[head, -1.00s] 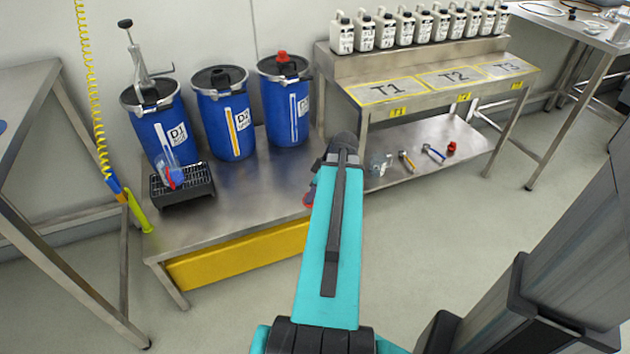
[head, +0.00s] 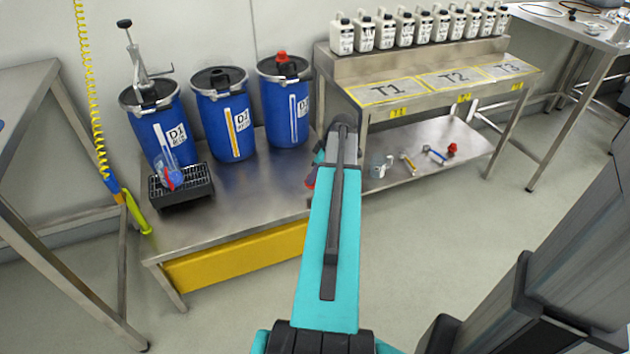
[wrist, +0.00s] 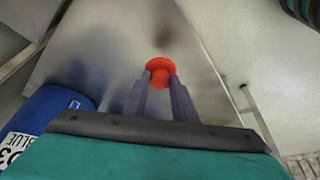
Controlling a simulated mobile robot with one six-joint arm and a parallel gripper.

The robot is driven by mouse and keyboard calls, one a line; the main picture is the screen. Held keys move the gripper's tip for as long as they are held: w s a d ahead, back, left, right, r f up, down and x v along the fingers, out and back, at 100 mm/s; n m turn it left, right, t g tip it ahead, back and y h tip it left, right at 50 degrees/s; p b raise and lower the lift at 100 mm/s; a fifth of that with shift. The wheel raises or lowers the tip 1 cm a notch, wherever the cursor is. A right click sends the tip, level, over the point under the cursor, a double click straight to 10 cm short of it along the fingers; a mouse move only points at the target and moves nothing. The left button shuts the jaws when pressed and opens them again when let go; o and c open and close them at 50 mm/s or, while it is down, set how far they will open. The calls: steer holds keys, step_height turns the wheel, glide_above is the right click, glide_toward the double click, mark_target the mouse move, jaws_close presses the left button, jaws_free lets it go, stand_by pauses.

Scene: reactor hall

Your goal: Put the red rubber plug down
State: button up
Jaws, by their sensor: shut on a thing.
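The red rubber plug (wrist: 160,72) is between the two grey fingers of my gripper (wrist: 159,84) in the wrist view. My gripper is shut on it, over the bare steel bench top (wrist: 125,50). I cannot tell from this view how high it is above the steel. In the head view my arm hides most of the gripper; only a small red bit shows at the arm's left edge, near the right end of the low steel bench (head: 245,195).
Blue drums stand at the bench's back: D1 (head: 165,140), D2 (head: 228,125) and the third (head: 287,110) with a red cap. A black drip tray (head: 180,190) sits at left. Small tools and a red item (head: 452,150) lie on the right lower shelf. The bench's middle is clear.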

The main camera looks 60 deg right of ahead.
steer(key=shift+w+d, duration=0.2)
steer(key=shift+d, duration=0.15)
steer(key=shift+f, duration=0.1)
steer(key=shift+f+b, duration=0.45)
steer(key=shift+f, duration=1.25)
steer(key=shift+f, duration=0.15)
steer(key=o, duration=1)
steer(key=shift+o, duration=0.2)
steer(key=p+v, duration=0.2)
steer(key=v, duration=1)
